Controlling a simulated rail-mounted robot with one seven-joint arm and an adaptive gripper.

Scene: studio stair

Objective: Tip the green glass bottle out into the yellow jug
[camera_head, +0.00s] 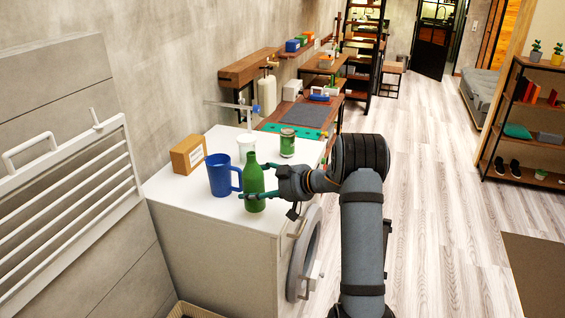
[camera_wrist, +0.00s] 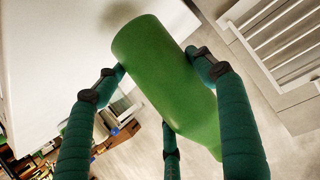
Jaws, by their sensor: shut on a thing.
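The green bottle (camera_head: 255,190) stands upright at the front of the white machine's top; I cannot tell whether its base touches the top. My gripper (camera_head: 257,182) comes from the right with its teal fingers around the bottle's body, shut on it. In the wrist view the bottle (camera_wrist: 165,75) fills the space between the fingers, its wide end at upper left. No yellow jug shows; a blue jug (camera_head: 219,176) with a handle stands just left of the bottle. The inside of the blue jug is not clear to see.
The white machine's top (camera_head: 175,188) is clear at the front left. A white rack (camera_head: 70,185) is on the left.

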